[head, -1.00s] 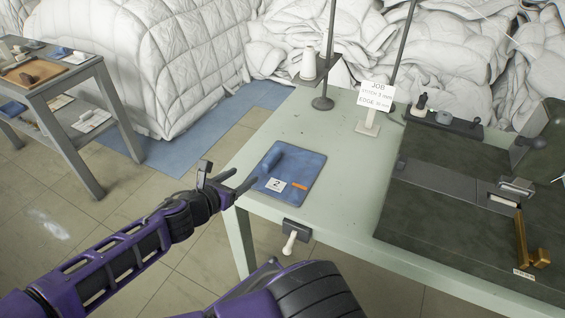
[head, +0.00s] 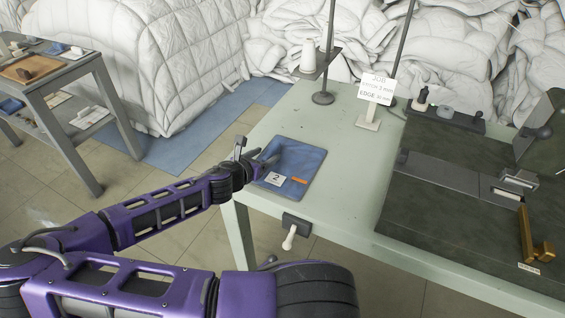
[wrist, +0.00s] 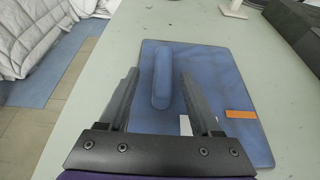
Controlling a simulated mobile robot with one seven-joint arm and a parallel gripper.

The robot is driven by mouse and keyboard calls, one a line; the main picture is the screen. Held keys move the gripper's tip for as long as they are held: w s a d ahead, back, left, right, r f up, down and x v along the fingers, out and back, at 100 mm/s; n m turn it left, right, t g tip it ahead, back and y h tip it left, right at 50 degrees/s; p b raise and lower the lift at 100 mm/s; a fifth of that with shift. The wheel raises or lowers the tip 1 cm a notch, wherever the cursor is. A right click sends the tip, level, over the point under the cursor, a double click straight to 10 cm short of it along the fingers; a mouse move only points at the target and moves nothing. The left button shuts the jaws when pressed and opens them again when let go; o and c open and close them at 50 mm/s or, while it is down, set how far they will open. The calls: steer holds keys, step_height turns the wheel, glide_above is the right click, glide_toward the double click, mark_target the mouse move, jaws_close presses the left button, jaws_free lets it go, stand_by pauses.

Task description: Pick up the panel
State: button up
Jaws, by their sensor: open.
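The panel (head: 303,160) is a flat blue board with rounded corners, lying on the left part of the pale green table. It carries a white label marked 2 and an orange strip. In the wrist view the panel (wrist: 220,85) has a raised rounded blue bar (wrist: 161,88) on its left half. My gripper (head: 266,157) is open and empty at the panel's left side in the head view. In the wrist view my gripper (wrist: 159,74) has one finger on each side of the bar. I cannot tell the height of the fingers above the panel. The arm hides the panel's left edge in the head view.
The green table (head: 345,190) is clear around the panel. A job sign (head: 376,90) and a post with a spool (head: 308,58) stand behind it. A dark machine bed (head: 440,210) fills the right. White duvet heaps (head: 180,60) rise behind.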

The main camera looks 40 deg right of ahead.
mark_target(272, 152)
steer(key=shift+s+x, duration=0.2)
steer(key=shift+x, duration=1.75)
jaws_close()
